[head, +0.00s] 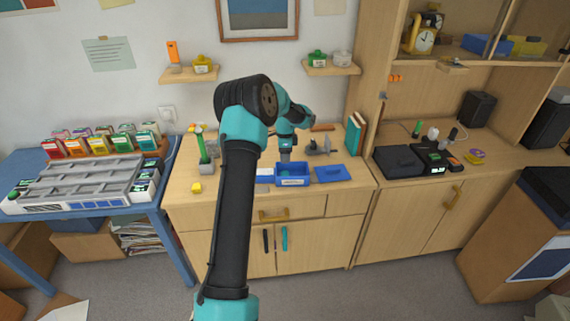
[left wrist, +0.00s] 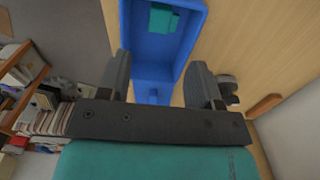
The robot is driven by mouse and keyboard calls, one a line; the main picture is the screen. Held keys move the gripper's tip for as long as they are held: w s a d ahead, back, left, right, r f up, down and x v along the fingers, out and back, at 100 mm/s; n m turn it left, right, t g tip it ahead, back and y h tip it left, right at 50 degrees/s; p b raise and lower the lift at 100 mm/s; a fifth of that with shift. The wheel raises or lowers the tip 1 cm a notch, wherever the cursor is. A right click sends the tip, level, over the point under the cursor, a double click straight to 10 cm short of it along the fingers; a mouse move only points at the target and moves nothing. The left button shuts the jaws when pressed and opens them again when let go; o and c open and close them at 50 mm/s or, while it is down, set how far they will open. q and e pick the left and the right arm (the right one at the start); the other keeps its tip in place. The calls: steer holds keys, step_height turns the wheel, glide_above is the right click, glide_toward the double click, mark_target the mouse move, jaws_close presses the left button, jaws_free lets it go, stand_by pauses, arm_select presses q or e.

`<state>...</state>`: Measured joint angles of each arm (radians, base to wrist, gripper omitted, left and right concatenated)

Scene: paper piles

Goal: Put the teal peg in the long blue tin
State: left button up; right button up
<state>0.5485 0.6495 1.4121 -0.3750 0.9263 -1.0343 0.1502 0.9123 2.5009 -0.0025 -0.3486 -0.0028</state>
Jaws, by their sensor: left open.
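The long blue tin (head: 292,181) stands on the wooden cabinet top, near its front edge. In the left wrist view the blue tin (left wrist: 191,32) fills the top middle. The teal peg (left wrist: 164,18) lies inside it, apart from my fingers. I cannot make out the peg in the head view. My left gripper (head: 285,155) is above the tin, pointing down. In the left wrist view its fingers (left wrist: 161,60) are spread with nothing between them. My right gripper is not in view.
A flat blue piece (head: 333,174) lies right of the tin. Teal and orange books (head: 355,133) stand behind right.

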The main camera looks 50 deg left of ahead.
arm_select(q)
steer(key=shift+r, duration=0.85)
